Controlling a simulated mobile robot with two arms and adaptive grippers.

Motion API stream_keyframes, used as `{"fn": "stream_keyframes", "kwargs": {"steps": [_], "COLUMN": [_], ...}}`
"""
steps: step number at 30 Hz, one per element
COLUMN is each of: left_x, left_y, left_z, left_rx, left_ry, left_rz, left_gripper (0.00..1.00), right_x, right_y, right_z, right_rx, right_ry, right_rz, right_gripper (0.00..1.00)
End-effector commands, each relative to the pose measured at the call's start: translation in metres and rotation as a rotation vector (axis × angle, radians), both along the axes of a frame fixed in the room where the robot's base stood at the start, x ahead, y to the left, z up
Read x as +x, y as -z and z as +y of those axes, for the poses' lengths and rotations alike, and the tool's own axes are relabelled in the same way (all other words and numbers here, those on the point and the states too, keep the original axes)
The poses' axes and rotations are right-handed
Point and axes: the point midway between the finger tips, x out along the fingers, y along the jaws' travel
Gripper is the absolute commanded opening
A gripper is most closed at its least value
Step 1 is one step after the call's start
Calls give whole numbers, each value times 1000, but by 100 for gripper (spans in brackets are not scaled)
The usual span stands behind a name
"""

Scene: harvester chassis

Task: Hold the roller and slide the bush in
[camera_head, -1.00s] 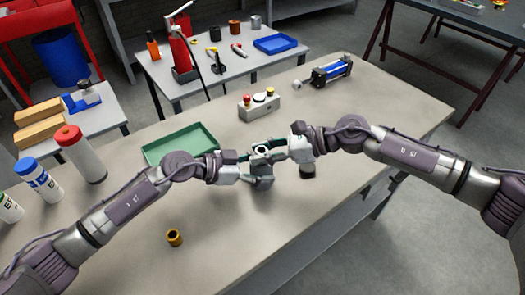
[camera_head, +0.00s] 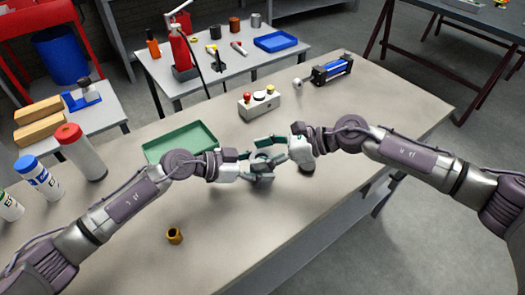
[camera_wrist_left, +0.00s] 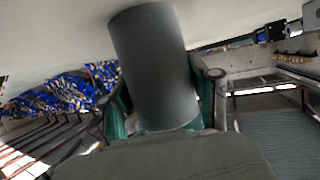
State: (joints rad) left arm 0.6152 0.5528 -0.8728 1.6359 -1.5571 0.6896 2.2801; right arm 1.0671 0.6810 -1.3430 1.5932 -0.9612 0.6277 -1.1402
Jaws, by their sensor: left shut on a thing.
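The roller is a plain grey cylinder. It fills the middle of the left wrist view (camera_wrist_left: 155,65) between the teal fingertips of my left gripper (camera_wrist_left: 160,120), which is shut on it. In the head view the roller (camera_head: 262,176) is small and partly covered by the fingers, held above the table. My right gripper (camera_head: 272,150) is close beside it on the right, with its fingers spread apart; whether they touch the roller is unclear. The bush (camera_head: 174,236) is a small brass-coloured ring standing on the table, apart from both grippers, near the front left.
A green tray (camera_head: 180,142) lies behind my left gripper. A control box (camera_head: 259,104) with buttons and a blue-and-black cylinder unit (camera_head: 331,70) stand farther back. Bottles, including a red-capped one (camera_head: 81,151), stand at the left. The table around the bush is clear.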

Motion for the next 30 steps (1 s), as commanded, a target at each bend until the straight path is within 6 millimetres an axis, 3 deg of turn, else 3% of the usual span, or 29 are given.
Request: {"fn": "stream_keyframes", "kwargs": {"steps": [10,21,30], "left_x": [0,0,0], "left_y": [0,1,0], "left_z": [0,0,0], "left_rx": [1,1,1], "left_ry": [0,0,0], "left_rz": [1,1,0], "left_gripper": [0,0,0], "right_x": [0,-9,-13], "right_y": [-4,-33,-46], "right_z": [-12,-81,-109], "right_rx": [0,-1,0], "right_ry": [4,4,1], "right_rz": [1,-1,1], "right_gripper": [58,58,58]}}
